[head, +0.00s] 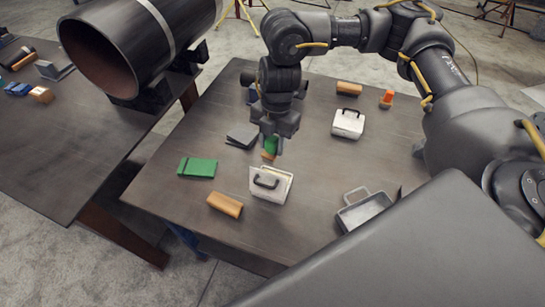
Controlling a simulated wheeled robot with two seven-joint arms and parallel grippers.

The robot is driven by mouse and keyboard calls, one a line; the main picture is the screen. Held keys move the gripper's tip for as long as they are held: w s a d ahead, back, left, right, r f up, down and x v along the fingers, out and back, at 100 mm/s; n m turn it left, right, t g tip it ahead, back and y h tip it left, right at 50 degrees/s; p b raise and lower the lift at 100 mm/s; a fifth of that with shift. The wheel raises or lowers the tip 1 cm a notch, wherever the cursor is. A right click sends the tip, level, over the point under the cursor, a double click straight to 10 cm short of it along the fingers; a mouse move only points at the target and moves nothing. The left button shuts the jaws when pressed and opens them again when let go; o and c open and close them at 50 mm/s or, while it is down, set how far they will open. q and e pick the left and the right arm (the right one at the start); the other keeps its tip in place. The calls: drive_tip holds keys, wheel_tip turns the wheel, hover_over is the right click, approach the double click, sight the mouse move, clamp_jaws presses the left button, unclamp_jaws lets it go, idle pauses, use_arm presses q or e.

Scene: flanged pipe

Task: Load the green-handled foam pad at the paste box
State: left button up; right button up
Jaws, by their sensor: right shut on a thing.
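My right gripper (270,143) points down over the middle of the table, shut on the green handle (271,145) of the foam pad. The pad's tan foam (268,156) shows below the fingers, just above and behind a white box. This white box (270,190) has a dark handle on top and stands near the table's front. A second white box (348,125) with a dark handle stands farther back to the right. I cannot tell from labels which one is the paste box. My left gripper is not in view.
A green block (197,167) and an orange-brown block (225,205) lie left of the near box. A metal tray (364,212) sits at the right. Another brown block (349,88) and an orange-topped item (387,98) lie at the back. A large pipe (135,45) stands at upper left.

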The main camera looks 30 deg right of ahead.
sight(272, 158)
drive_tip(key=shift+w+n, duration=0.1)
drive_tip(key=shift+n, duration=0.7)
wheel_tip(272, 158, down, 7)
drive_tip(key=b, duration=0.4)
drive_tip(key=shift+f+b, duration=0.1)
drive_tip(key=shift+b, duration=0.25)
wheel_tip(272, 158, down, 6)
drive_tip(key=b, duration=0.6)
drive_tip(key=shift+f+b, duration=0.3)
drive_tip(key=shift+f, duration=0.15)
idle(1.6)
wheel_tip(272, 158, up, 7)
drive_tip(key=p, duration=0.7)
drive_tip(key=shift+p, duration=0.3)
